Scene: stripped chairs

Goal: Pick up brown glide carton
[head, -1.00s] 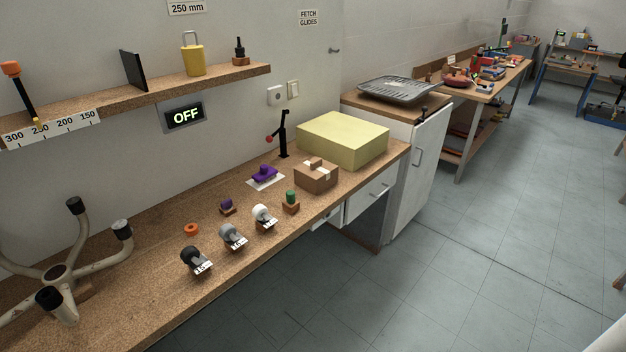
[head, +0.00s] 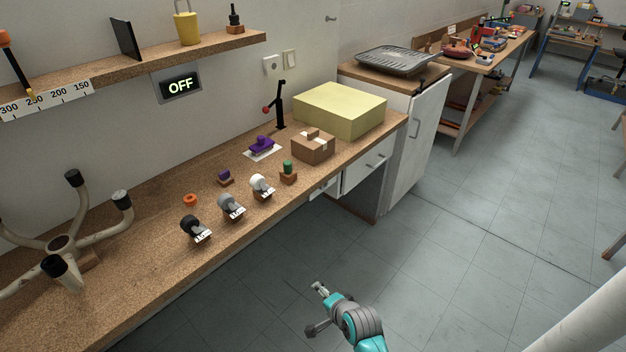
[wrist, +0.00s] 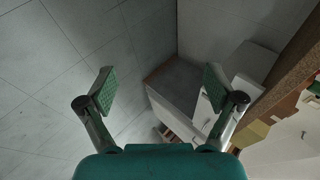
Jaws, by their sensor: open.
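The brown glide carton (head: 313,147) is a small cardboard box with a pale tape strip and a brown block on top. It sits on the cork-brown workbench (head: 150,205), just in front of a larger pale yellow box. My gripper (head: 319,288) is in the lower middle of the head view, out over the floor in front of the bench and well apart from the carton. In the wrist view my gripper (wrist: 155,92) has its two green-padded fingers spread wide, with nothing between them.
The yellow box (head: 340,110) stands behind the carton. A black stand with a red knob (head: 280,105), a purple item (head: 262,145), a green-topped block (head: 288,172) and several casters (head: 231,206) are nearby. A chair base (head: 62,243) lies at left. Open floor is at right.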

